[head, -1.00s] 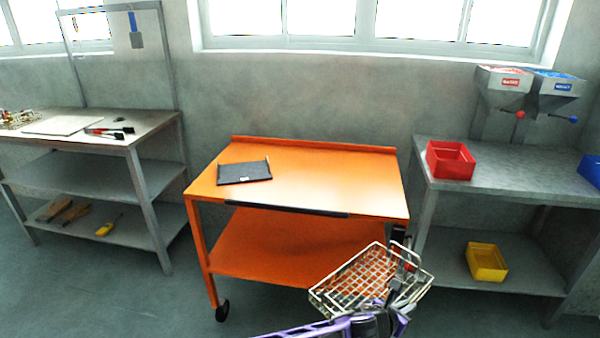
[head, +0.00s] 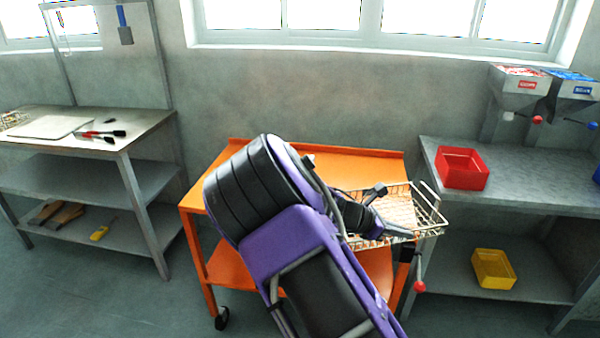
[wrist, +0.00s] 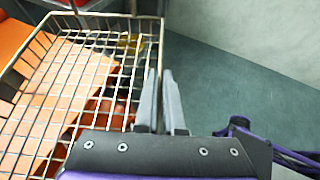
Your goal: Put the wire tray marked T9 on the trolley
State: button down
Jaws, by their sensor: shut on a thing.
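My gripper (head: 403,232) is shut on the wire tray (head: 402,207) and holds it by one side. In the wrist view the fingers (wrist: 162,80) stand at the tray's right wall, and the wire mesh (wrist: 75,85) spreads to their left. The orange trolley (head: 335,158) stands ahead of me. In the head view the tray overlaps the right end of its top. Orange shows through the mesh in the wrist view, and floor shows on the right. I cannot tell whether the tray touches the trolley. I can read no T9 mark. My arm covers much of the trolley top.
A grey bench at right (head: 505,195) holds a red bin (head: 461,168), with a yellow bin (head: 493,268) on its lower shelf and dispensers above. A grey workbench (head: 150,135) stands at left. A red knob (head: 419,286) shows below the tray.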

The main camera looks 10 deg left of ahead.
aim_at(339, 182)
jog(key=i+j, duration=0.35)
jog(key=i, duration=0.15)
jog(key=i+j, duration=0.3)
jog(key=i, duration=0.25)
